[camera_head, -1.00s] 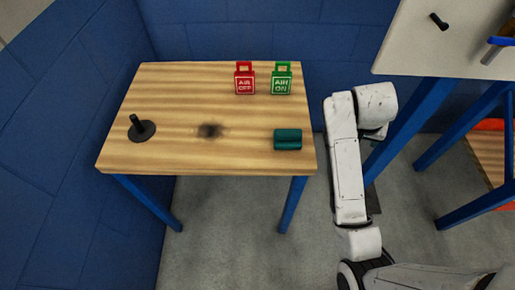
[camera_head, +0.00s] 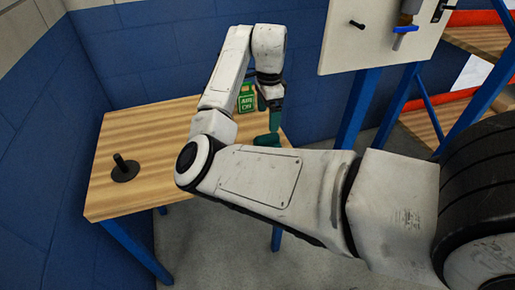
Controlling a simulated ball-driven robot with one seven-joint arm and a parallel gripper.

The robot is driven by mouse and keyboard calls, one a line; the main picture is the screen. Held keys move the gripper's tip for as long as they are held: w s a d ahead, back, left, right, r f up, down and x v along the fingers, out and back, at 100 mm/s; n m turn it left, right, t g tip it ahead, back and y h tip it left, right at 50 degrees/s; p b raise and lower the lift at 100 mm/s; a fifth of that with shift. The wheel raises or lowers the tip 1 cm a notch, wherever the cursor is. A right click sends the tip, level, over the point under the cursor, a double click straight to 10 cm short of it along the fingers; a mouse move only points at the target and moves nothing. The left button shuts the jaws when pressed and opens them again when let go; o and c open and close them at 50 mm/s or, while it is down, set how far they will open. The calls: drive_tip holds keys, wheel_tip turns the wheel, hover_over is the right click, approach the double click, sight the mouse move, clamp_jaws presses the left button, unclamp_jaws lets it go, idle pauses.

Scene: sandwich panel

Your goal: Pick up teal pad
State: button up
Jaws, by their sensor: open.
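The teal pad (camera_head: 267,140) lies near the right end of the wooden table (camera_head: 150,135). My forearm hides its lower part. My gripper (camera_head: 273,112) points down just above the pad. It is open, though its fingers are small and partly merge with dark teal colour below the wrist. I cannot tell whether the fingers touch the pad or stand around it.
A green "AIR ON" tag (camera_head: 246,100) stands behind the pad, left of my wrist. The red tag is hidden. A black peg on a round base (camera_head: 124,168) stands at the table's left. A white panel (camera_head: 375,40) on blue legs stands to the right.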

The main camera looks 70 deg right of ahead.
sight(268, 136)
wheel_tip(268, 136, down, 10)
drive_tip(key=shift+s+a+f, duration=0.1)
drive_tip(key=shift+a+f, duration=0.05)
idle(0.5)
drive_tip(key=shift+c, duration=0.4)
drive_tip(key=c, duration=1.1)
